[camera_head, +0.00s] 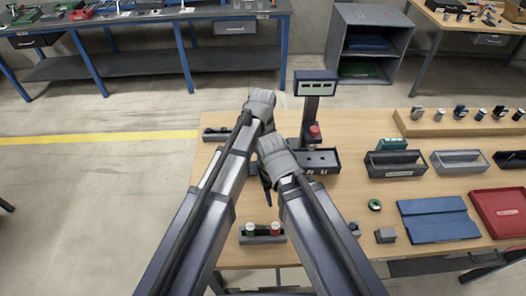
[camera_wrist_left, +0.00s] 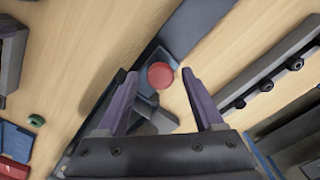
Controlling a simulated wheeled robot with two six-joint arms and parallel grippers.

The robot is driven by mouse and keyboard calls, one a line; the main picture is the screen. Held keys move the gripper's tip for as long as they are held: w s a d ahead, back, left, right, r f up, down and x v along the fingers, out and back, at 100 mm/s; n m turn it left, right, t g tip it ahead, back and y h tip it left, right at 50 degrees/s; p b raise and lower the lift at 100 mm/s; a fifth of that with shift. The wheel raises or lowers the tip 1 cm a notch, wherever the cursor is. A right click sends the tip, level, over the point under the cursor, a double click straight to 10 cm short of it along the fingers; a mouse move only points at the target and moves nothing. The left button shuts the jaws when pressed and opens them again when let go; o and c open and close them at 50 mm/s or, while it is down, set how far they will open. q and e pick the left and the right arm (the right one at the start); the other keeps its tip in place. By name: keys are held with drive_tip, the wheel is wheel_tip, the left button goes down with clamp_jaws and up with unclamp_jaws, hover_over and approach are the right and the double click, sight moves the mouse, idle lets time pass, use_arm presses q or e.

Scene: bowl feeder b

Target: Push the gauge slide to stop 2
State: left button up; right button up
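A dark gauge stand (camera_head: 316,85) with a pale display rises behind my wrists in the head view. A red round knob (camera_head: 315,131) sits on it, above a dark tray-like base (camera_head: 322,158). A red round cap (camera_wrist_left: 160,75), probably the same knob, shows between the fingertips of my left gripper (camera_wrist_left: 158,78) in the left wrist view. These fingers are spread, with nothing clearly held; contact with the cap cannot be told. The numbered stops cannot be read. My right gripper (camera_head: 267,188) points down beside the base, mostly hidden by its wrist; its opening cannot be told.
Grey bins (camera_head: 396,165), a green ring (camera_head: 375,205), a blue mat (camera_head: 438,219) and a red tray (camera_head: 502,212) occupy the right.

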use_arm(q)
drive_tip(key=shift+r, duration=0.1)
wheel_tip(320, 180, up, 8)
drive_tip(key=p, duration=0.8)
drive_tip(key=shift+f, duration=0.2)
drive_tip(key=shift+a, duration=0.1)
drive_tip(key=s+a+n, duration=0.5)
drive_tip(key=s+a, duration=0.1)
drive_tip(key=a, duration=0.4)
drive_tip(key=s+a+n, duration=0.4)
drive_tip(key=s+a, duration=0.2)
drive_tip(key=a, duration=0.3)
drive_tip(key=s+d+f+m+y+b, duration=0.1)
drive_tip(key=s+d+f+m+b, duration=0.2)
drive_tip(key=s+d+f+b, duration=0.3)
drive_tip(key=d+f+b, duration=0.2)
drive_tip(key=d, duration=0.2)
drive_tip(key=shift+d+f+m+b, duration=0.25)
drive_tip(key=shift+d+m+b, duration=0.15)
